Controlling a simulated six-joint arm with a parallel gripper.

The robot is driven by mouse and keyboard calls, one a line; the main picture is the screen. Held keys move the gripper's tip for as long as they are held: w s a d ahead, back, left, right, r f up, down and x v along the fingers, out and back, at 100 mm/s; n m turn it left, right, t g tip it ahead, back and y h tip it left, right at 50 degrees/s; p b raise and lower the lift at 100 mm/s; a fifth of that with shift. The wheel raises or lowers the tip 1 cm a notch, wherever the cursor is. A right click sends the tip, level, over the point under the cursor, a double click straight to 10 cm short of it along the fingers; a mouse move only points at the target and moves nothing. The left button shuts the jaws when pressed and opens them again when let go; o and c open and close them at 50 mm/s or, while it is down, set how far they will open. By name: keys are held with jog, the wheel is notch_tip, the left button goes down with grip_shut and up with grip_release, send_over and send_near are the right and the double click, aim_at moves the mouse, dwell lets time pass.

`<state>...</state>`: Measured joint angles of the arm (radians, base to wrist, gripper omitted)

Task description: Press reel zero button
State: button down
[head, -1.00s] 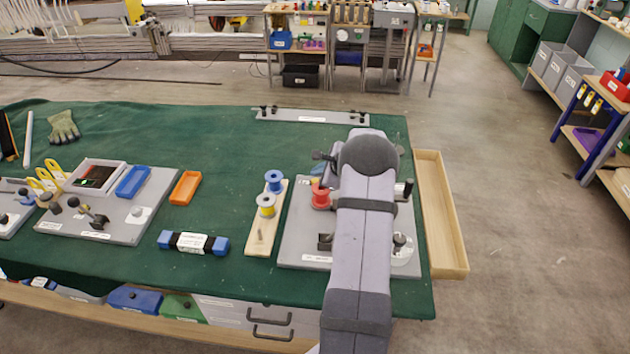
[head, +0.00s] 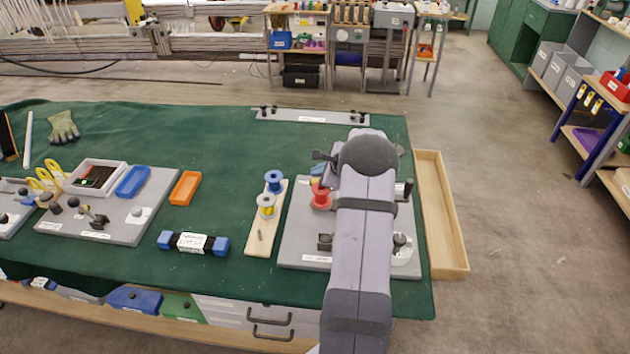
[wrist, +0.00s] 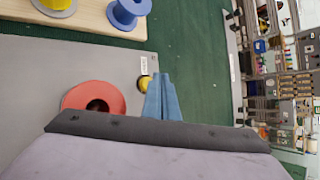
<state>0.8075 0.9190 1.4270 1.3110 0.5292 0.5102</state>
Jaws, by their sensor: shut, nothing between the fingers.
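A small round yellow button (wrist: 145,82) is on the grey board (wrist: 85,60) in the wrist view, between the red spool and my fingertips. My gripper (wrist: 160,88) shows its blue fingers shut and empty. Their tips overlap the button's right edge in the picture; I cannot tell whether they touch it. In the head view, my gripper's fingers (head: 317,173) are partly visible left of my wrist, and the button is not clearly visible. The red spool (head: 321,195) stands on the same board (head: 300,225); it also shows in the wrist view (wrist: 92,98).
A wooden strip (head: 262,240) with a blue spool (head: 274,181) and a yellow spool (head: 266,205) lies left of the board. A wooden tray (head: 445,215) is at the table's right edge. Green cloth (head: 225,140) is clear farther back.

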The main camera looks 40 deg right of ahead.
jog(key=shift+f, duration=0.1)
dwell(0.3)
jog(key=shift+f+b, duration=0.35)
jog(key=shift+b, duration=0.15)
jog(key=shift+f+b, duration=0.35)
jog(key=shift+b, duration=0.1)
dwell(0.6)
jog(key=shift+s+a+f+b, duration=0.2)
jog(key=shift+f+b, duration=0.2)
jog(key=shift+f, duration=0.15)
dwell(0.7)
jog(key=shift+w+d+r+p, duration=0.15)
jog(key=shift+r+p, duration=0.2)
jog(key=shift+r, duration=0.2)
jog(key=shift+w+r+p, duration=0.1)
jog(key=shift+r+p, duration=0.25)
jog(key=shift+r, duration=0.2)
jog(key=shift+r+p, duration=1.9)
jog(key=shift+r, duration=0.7)
